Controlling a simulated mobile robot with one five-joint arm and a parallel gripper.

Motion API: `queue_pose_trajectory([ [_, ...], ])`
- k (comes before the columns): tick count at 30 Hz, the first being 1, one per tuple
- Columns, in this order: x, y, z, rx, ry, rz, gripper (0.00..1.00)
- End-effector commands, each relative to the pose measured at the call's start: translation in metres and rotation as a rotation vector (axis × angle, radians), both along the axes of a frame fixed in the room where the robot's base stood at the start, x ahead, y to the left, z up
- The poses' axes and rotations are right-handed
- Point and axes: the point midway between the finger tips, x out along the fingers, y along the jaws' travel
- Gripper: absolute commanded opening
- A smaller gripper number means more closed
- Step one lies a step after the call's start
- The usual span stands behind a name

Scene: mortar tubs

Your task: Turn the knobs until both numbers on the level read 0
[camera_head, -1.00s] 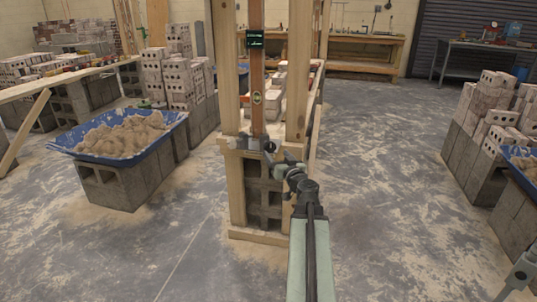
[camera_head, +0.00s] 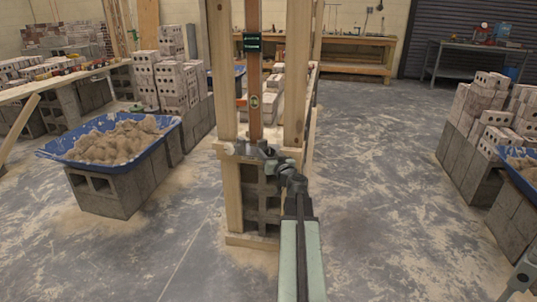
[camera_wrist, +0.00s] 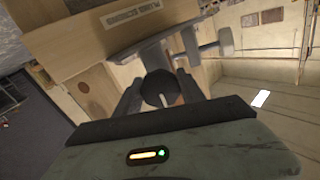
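The level (camera_head: 254,80) stands upright between two wooden posts, with a dark display (camera_head: 252,42) near its top showing green marks too small to read. A metal bracket with knobs (camera_head: 265,149) is at its foot. In the wrist view a dark faceted knob (camera_wrist: 160,88) lies between the two fingers of my gripper (camera_wrist: 160,78). The fingers flank it closely; I cannot tell whether they touch it. A second, grey knob (camera_wrist: 225,42) stands out to the right on the bracket. In the head view my gripper (camera_head: 276,158) is at the bracket's right side.
The right wooden post (camera_head: 296,80) rises close behind my gripper. A blue tub (camera_head: 160,150) of mortar sits on blocks at left. Brick stacks (camera_head: 470,110) stand at right. The floor (camera_head: 370,190) right of the frame is clear.

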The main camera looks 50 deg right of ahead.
Motion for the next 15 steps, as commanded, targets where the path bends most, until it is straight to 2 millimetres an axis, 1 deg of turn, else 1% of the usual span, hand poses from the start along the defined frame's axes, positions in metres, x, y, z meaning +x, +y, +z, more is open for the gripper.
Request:
queue_pose_trajectory([
  [1, -0.0062, -0.0003, 0.0000, 0.000, 0.000, -0.007, 0.06],
  [8, -0.0040, -0.0032, 0.0003, 0.028, -0.012, -0.005, 0.06],
  [15, -0.0037, -0.0042, 0.0007, 0.147, -0.063, -0.006, 0.06],
])
